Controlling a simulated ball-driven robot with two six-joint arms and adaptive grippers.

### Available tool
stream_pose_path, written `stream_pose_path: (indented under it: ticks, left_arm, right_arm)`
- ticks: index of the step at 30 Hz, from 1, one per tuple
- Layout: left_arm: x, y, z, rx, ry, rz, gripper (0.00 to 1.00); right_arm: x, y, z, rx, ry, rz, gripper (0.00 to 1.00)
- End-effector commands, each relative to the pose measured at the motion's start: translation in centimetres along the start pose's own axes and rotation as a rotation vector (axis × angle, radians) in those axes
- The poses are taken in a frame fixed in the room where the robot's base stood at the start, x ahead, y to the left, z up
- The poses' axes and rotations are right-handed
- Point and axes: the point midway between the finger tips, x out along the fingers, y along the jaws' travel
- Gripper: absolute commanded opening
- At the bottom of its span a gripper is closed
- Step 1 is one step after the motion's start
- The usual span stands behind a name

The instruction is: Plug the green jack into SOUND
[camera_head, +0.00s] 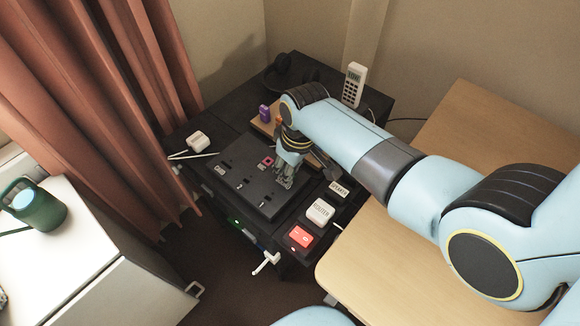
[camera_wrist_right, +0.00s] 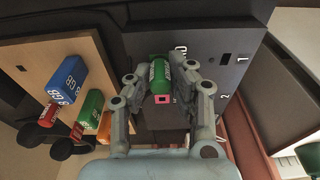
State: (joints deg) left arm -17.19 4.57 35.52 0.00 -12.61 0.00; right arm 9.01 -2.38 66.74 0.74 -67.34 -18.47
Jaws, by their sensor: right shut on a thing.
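A black panel (camera_head: 226,177) with several sockets lies on the dark desk. A socket with a pink rim (camera_head: 267,161) is to the left of my right gripper (camera_head: 284,182), which points down at the panel. In the right wrist view my right gripper (camera_wrist_right: 162,85) is shut on the green jack (camera_wrist_right: 160,72). The jack is over or at the panel (camera_wrist_right: 205,38), beside white lettering partly hidden by jack and finger, ending in "ND". A pink-rimmed square (camera_wrist_right: 162,98) shows just below the jack. I cannot tell whether the jack is seated. My left gripper is not in view.
A wooden board (camera_wrist_right: 38,42) holds a blue block (camera_wrist_right: 67,78), another green one (camera_wrist_right: 90,108) and others. White blocks (camera_head: 320,214) and a red switch box (camera_head: 301,237) stand at the panel's near right. A phone (camera_head: 353,84) and headphones are behind.

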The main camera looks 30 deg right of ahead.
Motion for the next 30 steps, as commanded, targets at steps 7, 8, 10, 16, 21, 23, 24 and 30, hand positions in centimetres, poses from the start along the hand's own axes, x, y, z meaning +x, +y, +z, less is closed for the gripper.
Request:
stream_pose_path:
  ticks: [7, 8, 10, 16, 21, 23, 24, 30]
  left_arm:
    - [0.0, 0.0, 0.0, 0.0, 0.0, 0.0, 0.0]
    - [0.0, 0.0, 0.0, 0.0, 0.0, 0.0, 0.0]
    - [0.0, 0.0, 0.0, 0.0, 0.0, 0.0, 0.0]
    - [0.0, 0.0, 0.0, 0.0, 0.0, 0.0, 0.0]
    - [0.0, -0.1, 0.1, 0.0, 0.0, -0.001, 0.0]
    - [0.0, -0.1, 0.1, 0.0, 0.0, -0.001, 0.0]
    - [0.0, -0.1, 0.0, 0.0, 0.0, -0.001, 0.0]
    - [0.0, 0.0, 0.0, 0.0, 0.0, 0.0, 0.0]
  right_arm:
    - [0.0, 0.0, 0.0, 0.0, 0.0, 0.0, 0.32]
    - [0.0, 0.0, 0.0, 0.0, 0.0, 0.0, 0.36]
    - [0.0, 0.0, 0.0, 0.0, 0.0, 0.0, 0.45]
    - [0.0, 0.0, 0.0, 0.0, 0.0, 0.0, 0.46]
    - [-0.6, 0.0, -0.1, 0.0, 0.002, 0.001, 0.46]
    - [-1.2, 0.0, -0.1, 0.0, 0.003, 0.001, 0.46]
    - [-1.8, 0.0, -0.1, 0.0, 0.003, 0.001, 0.46]
    - [-6.0, 0.0, -0.1, 0.0, 0.005, 0.002, 0.46]
